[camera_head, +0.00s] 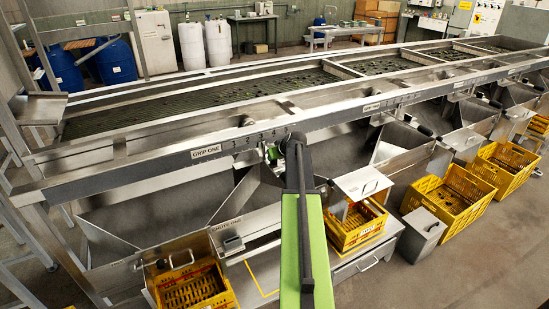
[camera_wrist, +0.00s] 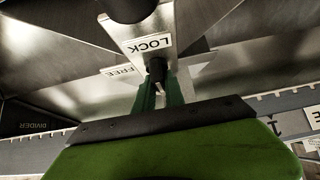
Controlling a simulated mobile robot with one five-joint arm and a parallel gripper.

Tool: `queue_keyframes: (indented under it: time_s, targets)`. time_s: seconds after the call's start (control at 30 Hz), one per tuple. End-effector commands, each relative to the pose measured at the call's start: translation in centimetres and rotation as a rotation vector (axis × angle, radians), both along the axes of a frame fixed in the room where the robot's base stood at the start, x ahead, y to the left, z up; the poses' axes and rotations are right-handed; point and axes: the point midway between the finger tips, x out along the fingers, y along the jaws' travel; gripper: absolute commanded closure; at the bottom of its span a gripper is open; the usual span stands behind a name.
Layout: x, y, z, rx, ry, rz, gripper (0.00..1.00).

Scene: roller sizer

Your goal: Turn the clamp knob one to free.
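In the wrist view, a small black piece that looks like the clamp knob (camera_wrist: 156,70) stands just below the LOCK label (camera_wrist: 149,43). A FREE label (camera_wrist: 121,70) lies to its left. The green fingers of my gripper (camera_wrist: 160,92) reach up to this black piece, one on each side, with a narrow gap between them. I cannot tell whether they press on it. In the head view, my green arm reaches to the sizer's front rail, right of the GRIP ONE label (camera_head: 206,152); the knob is hidden or too small there.
A larger dark round knob (camera_wrist: 130,8) shows at the top of the wrist view. The head view shows the long sizer frame (camera_head: 110,180), a CHUTE ONE label (camera_head: 226,222), and yellow crates (camera_head: 190,288) below the chutes. Open floor (camera_head: 460,265) lies at lower right.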

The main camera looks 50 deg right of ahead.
Motion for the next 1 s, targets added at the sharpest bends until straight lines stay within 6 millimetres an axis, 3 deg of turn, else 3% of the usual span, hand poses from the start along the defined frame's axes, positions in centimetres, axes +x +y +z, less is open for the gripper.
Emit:
queue_keyframes:
  time_s: [0.1,0.57,1.0]
  targets:
    - [-0.02,-0.02,0.0,0.0,0.0,0.0,1.0]
    - [0.03,-0.17,0.02,-0.003,-0.001,0.036,1.0]
    - [0.15,-0.38,0.0,0.0,-0.001,0.355,1.0]
